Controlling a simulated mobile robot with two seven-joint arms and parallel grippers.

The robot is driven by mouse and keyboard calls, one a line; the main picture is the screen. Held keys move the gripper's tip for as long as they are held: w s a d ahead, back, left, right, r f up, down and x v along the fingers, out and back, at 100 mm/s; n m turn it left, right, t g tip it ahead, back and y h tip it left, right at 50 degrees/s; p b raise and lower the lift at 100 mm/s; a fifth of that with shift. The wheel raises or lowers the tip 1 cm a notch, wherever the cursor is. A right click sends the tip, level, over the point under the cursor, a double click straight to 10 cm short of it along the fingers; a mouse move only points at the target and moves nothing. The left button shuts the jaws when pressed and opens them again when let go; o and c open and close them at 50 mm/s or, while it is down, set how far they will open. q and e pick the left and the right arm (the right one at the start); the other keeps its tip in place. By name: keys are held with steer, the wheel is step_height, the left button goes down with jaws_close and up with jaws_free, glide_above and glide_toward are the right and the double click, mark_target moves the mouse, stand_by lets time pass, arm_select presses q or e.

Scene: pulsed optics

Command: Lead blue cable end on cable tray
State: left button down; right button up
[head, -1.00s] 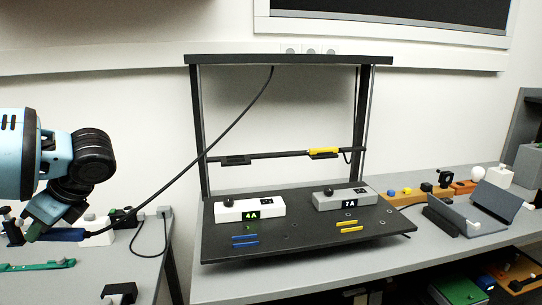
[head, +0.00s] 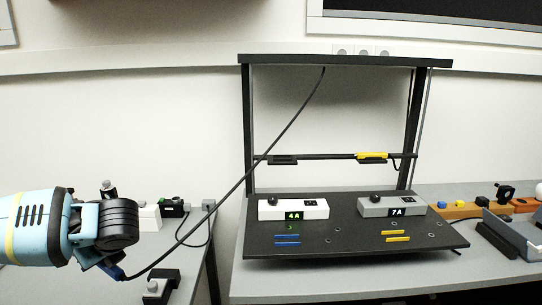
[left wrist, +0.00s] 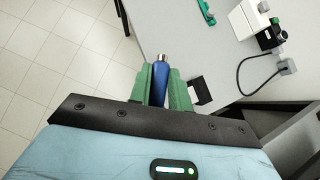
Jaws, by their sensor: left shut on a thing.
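My left gripper (head: 114,268) is at the lower left of the head view, shut on the blue cable end (head: 118,274). In the left wrist view the blue cable end (left wrist: 159,84) sits between the green fingers (left wrist: 160,80). Its black cable (head: 232,190) runs up to the top bar of the black stand. A dark crossbar (head: 330,157) on the stand carries two small trays. The left tray (head: 284,160) looks empty; a yellow cable end (head: 372,155) lies on the right one. My gripper is well left of and below the trays. My right gripper is out of view.
The stand's black board (head: 340,240) holds a white box marked 4A (head: 292,210), a grey box marked 7A (head: 391,207), and blue and yellow strips. A grey side table (head: 150,258) at left bears small devices. A gap separates it from the main bench (head: 300,290).

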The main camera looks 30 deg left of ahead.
arm_select(q)
steer(key=shift+d+f, duration=0.15)
steer(key=shift+f, duration=0.35)
steer(key=shift+w+d+f+m, duration=0.15)
steer(key=shift+f+m, duration=0.1)
steer(key=shift+m, duration=0.15)
steer(key=shift+f+t, duration=0.15)
steer(key=shift+t, duration=0.15)
steer(key=shift+w+d+f+m, duration=0.15)
steer(key=shift+d+f+m, duration=0.15)
steer(key=shift+d+f, duration=0.25)
steer(key=w+d+f+m+t+h, duration=0.25)
steer(key=w+d+m, duration=0.2)
steer(key=d, duration=0.35)
steer(key=w+d+f+m+t+h, duration=0.2)
steer(key=w+d+f+m+t, duration=0.25)
steer(key=d, duration=0.45)
steer(key=w+d+r+m+h, duration=0.2)
steer(key=d+m, duration=0.1)
steer(key=d, duration=0.5)
steer(key=w+d+r+m+t+h, duration=0.1)
steer(key=w+d+r+m+h, duration=0.1)
steer(key=d, duration=0.7)
steer(key=shift+w+d+r+m, duration=0.25)
steer(key=shift+r+m, duration=0.4)
steer(key=shift+m, duration=0.45)
